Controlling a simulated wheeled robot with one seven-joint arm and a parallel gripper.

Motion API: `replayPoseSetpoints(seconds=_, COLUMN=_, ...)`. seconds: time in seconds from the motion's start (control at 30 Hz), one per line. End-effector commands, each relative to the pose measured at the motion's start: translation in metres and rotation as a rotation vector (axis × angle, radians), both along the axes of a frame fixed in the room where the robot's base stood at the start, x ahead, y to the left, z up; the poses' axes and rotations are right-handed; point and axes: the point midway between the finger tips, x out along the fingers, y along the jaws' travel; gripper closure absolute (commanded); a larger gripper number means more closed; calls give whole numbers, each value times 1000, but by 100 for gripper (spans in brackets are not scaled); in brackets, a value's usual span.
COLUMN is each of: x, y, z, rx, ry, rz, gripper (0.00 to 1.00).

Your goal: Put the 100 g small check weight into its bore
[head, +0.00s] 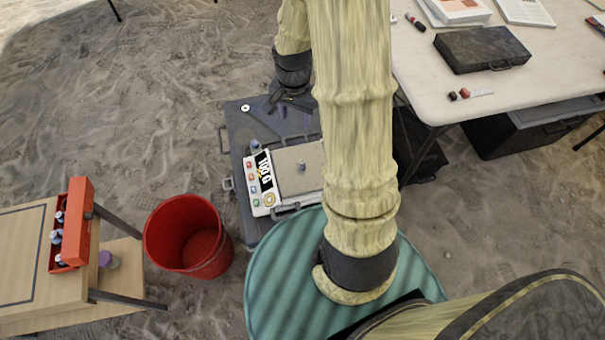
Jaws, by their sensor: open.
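A scale (259,196) lies on a dark grey case, and its display appears to read about 100. A small grey metal weight (302,166) stands upright on the scale's pan (290,183). A second small dark cylinder (256,145) stands on the case beside the scale. I cannot tell for sure which one is the 100 g small check weight. A small light ring with a dark centre (245,108) is at the case's far left; I cannot tell whether it is the bore. My gripper (287,104) is open and small in view, above the far part of the case, apart from the weight.
A red bucket (188,238) stands left of the case. An orange rack with several bottles (83,205) sits on a wooden table (25,235). A white table (480,85) with a black case (482,48) is at right. My arm hides the right part of the case.

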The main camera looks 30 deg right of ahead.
Motion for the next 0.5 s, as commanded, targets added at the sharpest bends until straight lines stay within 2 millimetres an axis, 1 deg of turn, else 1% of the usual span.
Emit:
replayPoseSetpoints(seconds=0.03, x=6, y=-8, z=-36, rx=5, ry=17, rz=-68, gripper=52)
replayPoseSetpoints(seconds=0.1, x=12, y=-16, z=-61, rx=10, ry=34, rz=-159, gripper=52)
replayPoseSetpoints(seconds=0.2, x=18, y=-24, z=-84, rx=14, ry=51, rz=-256, gripper=52)
replayPoseSetpoints(seconds=0.3, x=20, y=-28, z=-93, rx=14, ry=58, rz=-304, gripper=52)
replayPoseSetpoints(seconds=0.5, x=21, y=-29, z=-91, rx=14, ry=60, rz=-314, gripper=52)
